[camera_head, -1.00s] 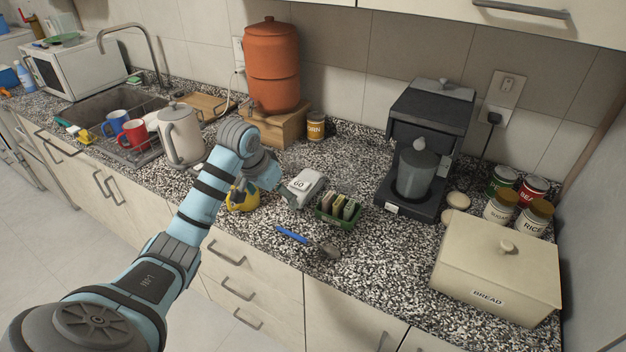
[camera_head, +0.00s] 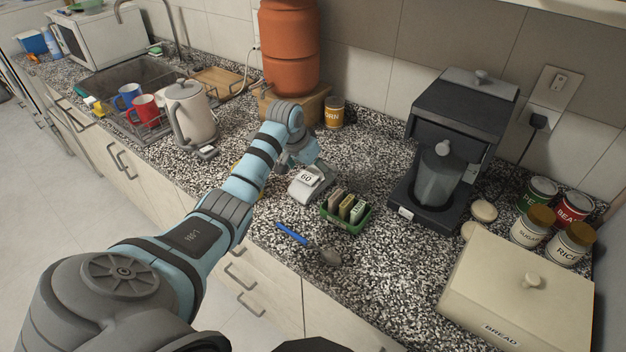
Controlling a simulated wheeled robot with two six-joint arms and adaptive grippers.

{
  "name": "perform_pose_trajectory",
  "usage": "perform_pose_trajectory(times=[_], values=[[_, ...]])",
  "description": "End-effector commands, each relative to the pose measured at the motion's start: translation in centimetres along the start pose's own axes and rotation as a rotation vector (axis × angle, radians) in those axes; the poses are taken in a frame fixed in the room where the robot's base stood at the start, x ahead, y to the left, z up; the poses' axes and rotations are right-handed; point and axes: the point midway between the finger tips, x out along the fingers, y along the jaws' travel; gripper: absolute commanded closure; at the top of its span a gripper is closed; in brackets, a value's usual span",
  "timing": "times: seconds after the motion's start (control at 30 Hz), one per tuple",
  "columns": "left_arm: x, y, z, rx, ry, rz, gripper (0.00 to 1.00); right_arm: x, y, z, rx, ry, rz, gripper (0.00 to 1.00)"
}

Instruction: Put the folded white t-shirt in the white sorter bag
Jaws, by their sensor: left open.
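No folded white t-shirt and no white sorter bag show in the head view; it shows a kitchen counter. My left arm reaches from the lower left over the counter. My left gripper (camera_head: 318,165) is open, partly hidden by its own wrist, just behind a small grey-white item marked "60" (camera_head: 301,192). I cannot tell whether they touch. My right gripper is not in view.
Counter front is fairly clear.

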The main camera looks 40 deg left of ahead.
Motion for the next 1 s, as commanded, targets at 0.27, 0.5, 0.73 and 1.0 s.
perform_pose_trajectory(times=[0.27, 0.5, 0.73, 1.0], values=[[4.6, -0.7, 0.1, -0.003, -0.001, 0.0, 0.12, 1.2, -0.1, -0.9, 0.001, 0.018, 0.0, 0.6], [4.6, -0.8, 0.1, -0.003, 0.0, -0.002, 0.18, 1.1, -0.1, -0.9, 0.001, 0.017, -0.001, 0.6], [4.6, -0.8, 0.1, -0.003, -0.001, -0.002, 0.55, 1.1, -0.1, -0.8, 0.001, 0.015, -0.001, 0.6], [4.5, -0.8, 0.1, -0.003, 0.0, -0.001, 0.73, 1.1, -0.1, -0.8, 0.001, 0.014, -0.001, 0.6]])
